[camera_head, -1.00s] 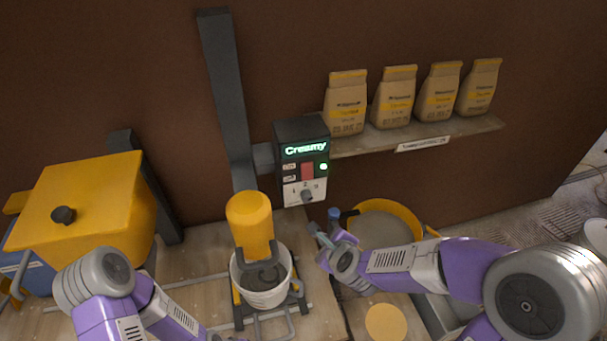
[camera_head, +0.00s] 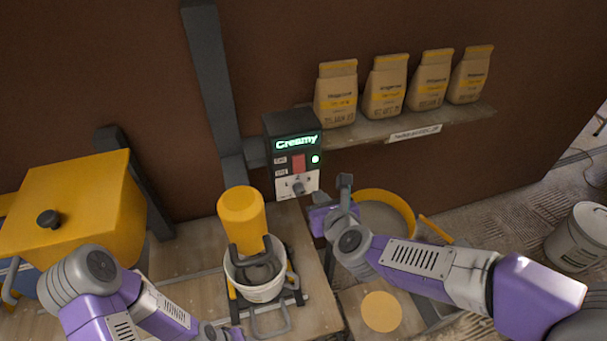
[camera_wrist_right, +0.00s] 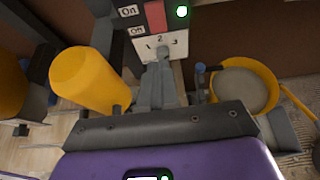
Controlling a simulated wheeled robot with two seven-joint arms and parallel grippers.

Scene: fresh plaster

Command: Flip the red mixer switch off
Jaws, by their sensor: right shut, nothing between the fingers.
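The red mixer switch (camera_head: 299,163) is on the front of a dark control box (camera_head: 291,124), beside a lit green lamp (camera_head: 315,160). The box display reads "Creamy" in green. In the right wrist view the red switch (camera_wrist_right: 155,17) is at the top, with "On" labels to its left. My right gripper (camera_head: 345,182) is shut and empty, to the right of the box and apart from the switch in the head view. In the wrist view its fingers (camera_wrist_right: 157,72) point toward the numbered dial panel below the switch. My left gripper is barely visible at the bottom edge.
A yellow mixer (camera_head: 241,220) stands over a white bucket (camera_head: 262,292) below the box. A shelf (camera_head: 468,119) with several paper bags is to the right. A yellow-rimmed tub (camera_head: 405,207) lies behind my right forearm. A yellow lidded container (camera_head: 95,190) is at left.

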